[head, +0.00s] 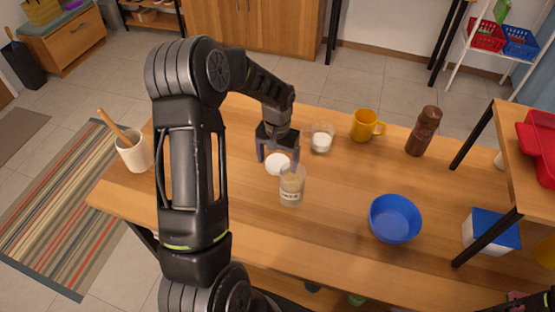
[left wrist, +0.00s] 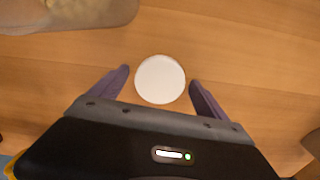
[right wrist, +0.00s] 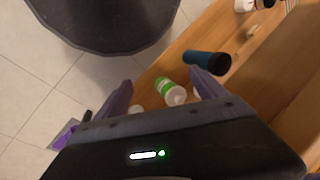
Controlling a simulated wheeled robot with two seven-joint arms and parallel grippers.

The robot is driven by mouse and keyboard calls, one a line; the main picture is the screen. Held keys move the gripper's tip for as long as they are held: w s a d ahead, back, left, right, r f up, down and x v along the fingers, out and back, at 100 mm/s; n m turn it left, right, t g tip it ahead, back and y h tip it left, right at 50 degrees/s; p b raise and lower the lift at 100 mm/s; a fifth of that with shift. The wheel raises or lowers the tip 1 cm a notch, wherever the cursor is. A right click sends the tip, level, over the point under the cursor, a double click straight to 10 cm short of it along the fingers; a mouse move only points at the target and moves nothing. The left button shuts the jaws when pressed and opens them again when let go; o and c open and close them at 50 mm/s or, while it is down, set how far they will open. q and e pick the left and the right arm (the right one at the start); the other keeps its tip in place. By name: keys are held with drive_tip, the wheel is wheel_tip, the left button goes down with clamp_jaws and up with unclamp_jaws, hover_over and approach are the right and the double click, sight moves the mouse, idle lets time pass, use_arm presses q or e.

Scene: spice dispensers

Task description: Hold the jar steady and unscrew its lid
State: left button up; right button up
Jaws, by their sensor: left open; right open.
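A clear jar (head: 292,190) with tan contents and a printed label stands upright on the table; its lower part shows at the top left of the left wrist view (left wrist: 85,12). A round white lid (head: 277,167) lies flat beside it, apart from the jar. My left gripper (head: 279,156) is open and points down over the lid. In the left wrist view the lid (left wrist: 160,79) is between the two fingers, with gaps on both sides. My right gripper (right wrist: 163,88) is open and empty, away from the jar.
A glass with white contents (head: 322,138), a yellow mug (head: 366,126), a brown bottle (head: 423,132) and a blue bowl (head: 395,218) stand on the table. A white crock (head: 135,153) is at the left. Bottles, one green and white (right wrist: 170,91), lie below my right gripper.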

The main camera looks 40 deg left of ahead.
sight(278, 162)
use_arm(q)
wheel_tip(278, 162, up, 12)
drive_tip(key=b, duration=0.1)
drive_tip(key=shift+b, duration=0.4)
drive_tip(key=shift+r, duration=0.15)
idle(0.6)
